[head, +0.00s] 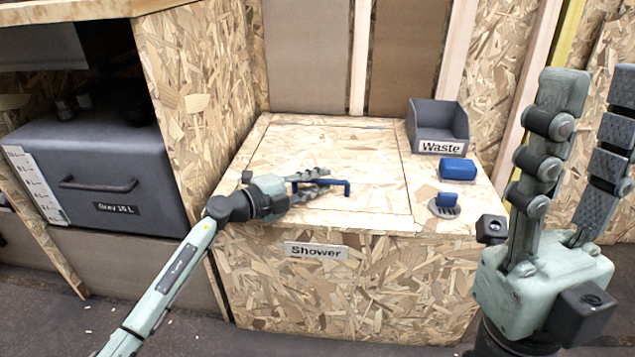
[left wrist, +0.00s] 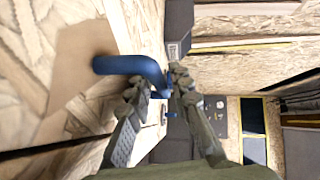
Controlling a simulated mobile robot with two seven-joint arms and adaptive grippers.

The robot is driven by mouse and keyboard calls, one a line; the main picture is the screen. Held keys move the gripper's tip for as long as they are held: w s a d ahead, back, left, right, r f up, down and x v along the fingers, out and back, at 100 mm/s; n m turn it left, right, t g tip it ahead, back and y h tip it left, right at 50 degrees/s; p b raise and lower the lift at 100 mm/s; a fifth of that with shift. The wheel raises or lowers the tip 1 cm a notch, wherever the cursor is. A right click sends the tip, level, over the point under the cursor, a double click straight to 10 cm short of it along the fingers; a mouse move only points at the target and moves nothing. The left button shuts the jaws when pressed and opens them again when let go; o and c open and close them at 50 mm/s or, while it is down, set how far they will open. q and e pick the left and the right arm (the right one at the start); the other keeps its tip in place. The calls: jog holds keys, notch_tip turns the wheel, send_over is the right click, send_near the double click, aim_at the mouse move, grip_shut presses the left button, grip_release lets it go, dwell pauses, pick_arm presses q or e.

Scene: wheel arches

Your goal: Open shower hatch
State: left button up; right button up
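The shower hatch (head: 345,150) is a square chipboard lid in the top of the box labelled "Shower" (head: 316,251). It lies flat and flush with the top around it. A blue bar handle (head: 347,187) stands near its front edge; the handle also shows close up in the left wrist view (left wrist: 120,65). My left gripper (head: 328,181) is at the handle. Its fingers (left wrist: 163,80) are drawn in with the blue bar between them; the exact contact is partly hidden. My right gripper (head: 598,90) is raised at the right, fingers apart and empty, away from the hatch.
A grey "Waste" bin (head: 438,128) stands on the box top behind right of the lid. A blue block (head: 457,169) and a small blue item on a drain (head: 446,203) sit right of the lid. A chipboard partition (head: 190,90) rises at left, beside a grey water tank (head: 95,185).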

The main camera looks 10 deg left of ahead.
pick_arm(q)
grip_shut()
jog(key=shift+r, duration=0.1)
dwell(0.3)
